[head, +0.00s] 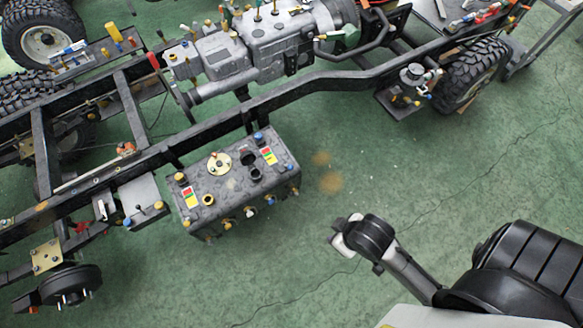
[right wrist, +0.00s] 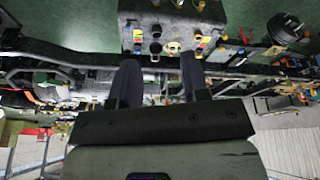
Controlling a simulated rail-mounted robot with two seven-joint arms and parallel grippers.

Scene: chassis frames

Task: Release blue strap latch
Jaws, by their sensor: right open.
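I cannot tell for certain which part is the blue strap latch. A grey tank box (head: 232,184) hangs beside the black chassis rail, with blue, yellow and red fittings on its top and front. A small blue fitting (head: 127,222) is on a grey box left of the tank. My right gripper (head: 343,238) is over open floor, right of the tank and apart from it. In the right wrist view my right gripper (right wrist: 158,76) has its two dark fingers spread with nothing held. My left gripper is not in view.
The chassis frame (head: 300,92) runs diagonally across the head view, carrying a grey gearbox (head: 262,52). A wheel (head: 468,78) is at the upper right. A black hub (head: 70,287) is at the lower left. Green floor (head: 400,150) between tank and gripper is clear.

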